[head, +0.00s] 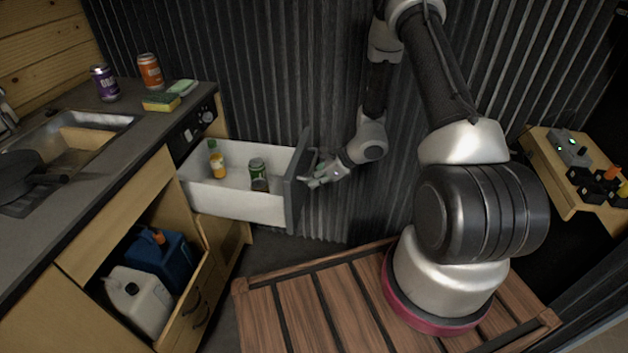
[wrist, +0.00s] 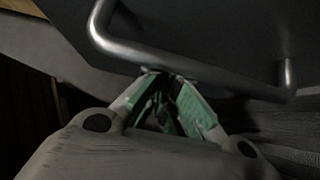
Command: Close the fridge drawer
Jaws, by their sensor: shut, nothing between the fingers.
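The fridge drawer (head: 235,206) is pulled out from the counter at the left, with white walls and a dark front panel (head: 293,190). A bottle with a yellow-orange body (head: 217,165) and a green can (head: 258,174) stand inside it. My gripper (head: 310,181) is at the outer side of the dark front. In the wrist view, the metal bar handle (wrist: 180,62) runs across the dark panel, and my shut fingers (wrist: 160,78) have their tips at or just below the bar. Nothing is between them. I cannot tell whether they touch the handle.
Below the counter, an open cabinet holds a blue jug (head: 158,262) and a white jug (head: 140,298). Cans, a sponge (head: 161,102) and a sink (head: 70,140) are on the counter. A corrugated wall stands behind the drawer. A wooden side table (head: 555,175) is at the right.

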